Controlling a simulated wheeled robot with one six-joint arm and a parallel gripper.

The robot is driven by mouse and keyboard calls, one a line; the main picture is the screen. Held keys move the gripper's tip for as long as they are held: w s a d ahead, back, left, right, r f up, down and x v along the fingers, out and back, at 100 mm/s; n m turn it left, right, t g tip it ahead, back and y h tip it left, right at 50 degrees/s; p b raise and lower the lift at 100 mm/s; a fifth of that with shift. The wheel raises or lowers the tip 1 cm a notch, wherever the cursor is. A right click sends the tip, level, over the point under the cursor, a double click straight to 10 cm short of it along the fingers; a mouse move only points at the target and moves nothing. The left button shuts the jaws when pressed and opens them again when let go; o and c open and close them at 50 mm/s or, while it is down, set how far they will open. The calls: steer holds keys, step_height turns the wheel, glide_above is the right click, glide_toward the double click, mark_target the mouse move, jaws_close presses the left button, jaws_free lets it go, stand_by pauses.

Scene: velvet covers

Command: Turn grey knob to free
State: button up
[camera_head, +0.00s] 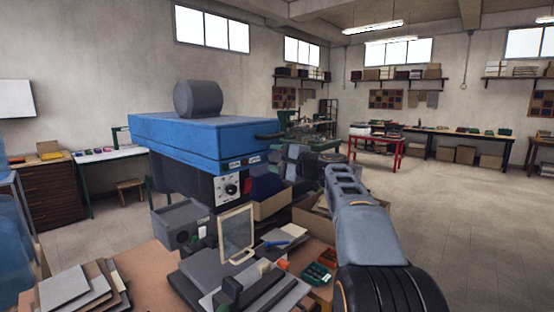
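A blue machine (195,135) stands left of centre on a dark body. A large grey cylinder (198,98) sits on its top. A white panel (222,200) on its front bears a round dark knob (231,189) with markings around it, too small to read. I cannot tell which way the knob points or which round part is the grey knob. My arm reaches in from the lower right. My gripper (282,160) is near the machine's right end, right of the panel and apart from the knob. Its fingers are too small and dark to tell open from shut.
A grey bin (183,223), a framed screen (236,234), stacked grey sheets (82,287) and dark bars crowd the bench below. Cardboard boxes (272,206) stand right of the panel. A red table (376,150) is farther back. The floor at right is clear.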

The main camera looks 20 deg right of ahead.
steer(key=b+v, duration=0.3)
steer(key=v, duration=1.1)
